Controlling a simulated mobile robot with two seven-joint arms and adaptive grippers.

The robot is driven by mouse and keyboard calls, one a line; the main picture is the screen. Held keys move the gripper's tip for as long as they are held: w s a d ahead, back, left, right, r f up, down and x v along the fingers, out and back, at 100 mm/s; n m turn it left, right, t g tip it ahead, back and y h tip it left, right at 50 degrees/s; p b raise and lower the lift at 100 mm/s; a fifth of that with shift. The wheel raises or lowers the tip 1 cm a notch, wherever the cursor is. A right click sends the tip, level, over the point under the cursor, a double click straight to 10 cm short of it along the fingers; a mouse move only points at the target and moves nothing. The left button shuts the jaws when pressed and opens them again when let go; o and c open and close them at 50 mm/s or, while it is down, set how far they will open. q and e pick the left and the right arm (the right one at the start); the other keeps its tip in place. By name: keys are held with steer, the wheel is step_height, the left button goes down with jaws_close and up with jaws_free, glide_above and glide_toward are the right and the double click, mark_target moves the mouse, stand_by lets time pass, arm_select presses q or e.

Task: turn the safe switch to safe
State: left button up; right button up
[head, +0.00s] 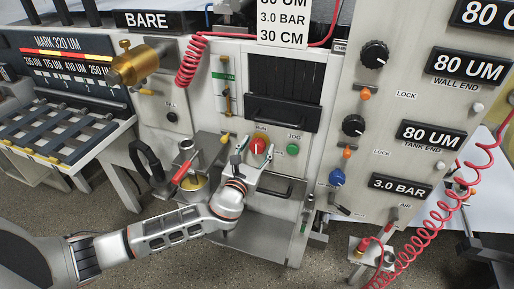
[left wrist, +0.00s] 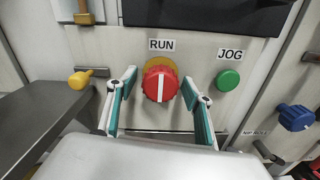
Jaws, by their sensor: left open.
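The safe switch is a round red knob (left wrist: 160,84) on a yellow backing, under a RUN label (left wrist: 161,44) in the left wrist view. The white line on its face stands about upright, toward that label. In the head view the knob (head: 258,146) sits on the white front panel. My left gripper (left wrist: 158,98) is open, with one teal finger on each side of the knob. Contact between fingers and knob cannot be told. In the head view my left gripper (head: 253,155) is in front of the panel. My right gripper is not in view.
A green JOG button (left wrist: 229,80) is right of the knob. A yellow handle (left wrist: 80,80) is to the left and a blue knob (left wrist: 296,117) to the far right. A cup with a red-handled tool (head: 184,172) stands left of my left gripper.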

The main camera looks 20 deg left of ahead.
arm_select(q)
steer(key=c, duration=1.1)
steer(key=shift+n, duration=0.3)
steer(key=n, duration=0.3)
steer(key=shift+f+b, duration=0.1)
steer(key=shift+b, duration=0.3)
steer(key=n+b, duration=0.1)
steer(key=n, duration=0.4)
steer(key=shift+d+n, duration=0.1)
steer(key=shift+n, duration=0.3)
steer(key=n, duration=0.4)
steer(key=shift+n, duration=0.3)
steer(key=shift+r+n, duration=0.2)
steer(key=shift+n, duration=1.7)
